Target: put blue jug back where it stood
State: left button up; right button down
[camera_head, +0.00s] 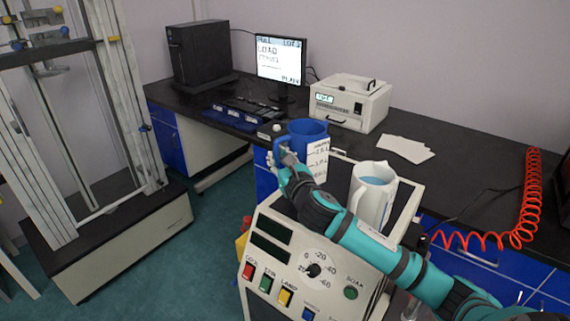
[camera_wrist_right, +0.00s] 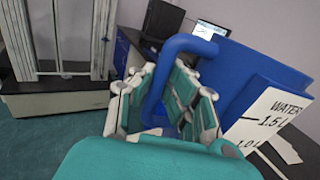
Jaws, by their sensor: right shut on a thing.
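The blue jug (camera_head: 307,132) shows in the head view in front of the black bench, with a white label bearing scale marks on its side. My right gripper (camera_head: 280,160) is shut on the jug's handle. In the right wrist view the gripper (camera_wrist_right: 163,105) has its fingers on both sides of the blue handle (camera_wrist_right: 160,80). The jug body (camera_wrist_right: 240,75) and its label "WATER 1.5 L" fill the right side there. The jug looks upright. Whether its base touches anything is hidden behind my arm and the machine. My left gripper is not in view.
A white jug (camera_head: 373,194) with blue liquid stands on the control cabinet (camera_head: 335,240). On the black bench (camera_head: 440,185) are a white instrument (camera_head: 350,102), a monitor (camera_head: 281,60), paper sheets (camera_head: 403,148) and a red coiled hose (camera_head: 533,190). A tall test frame (camera_head: 80,130) stands left.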

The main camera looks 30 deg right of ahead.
jog(key=shift+s+f, duration=0.1)
jog(key=shift+f, duration=1.4)
jog(key=shift+f+b, duration=0.3)
jog(key=shift+f, duration=1.15)
jog(key=c, duration=1.8)
grip_release()
jog(key=shift+f, duration=0.3)
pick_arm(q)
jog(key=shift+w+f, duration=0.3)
pick_arm(e)
jog(key=o, duration=0.4)
jog(key=shift+r, duration=0.1)
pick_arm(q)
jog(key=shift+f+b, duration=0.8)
pick_arm(e)
jog(key=s+a, duration=0.1)
jog(key=s, duration=1.1)
jog(key=shift+a, duration=0.35)
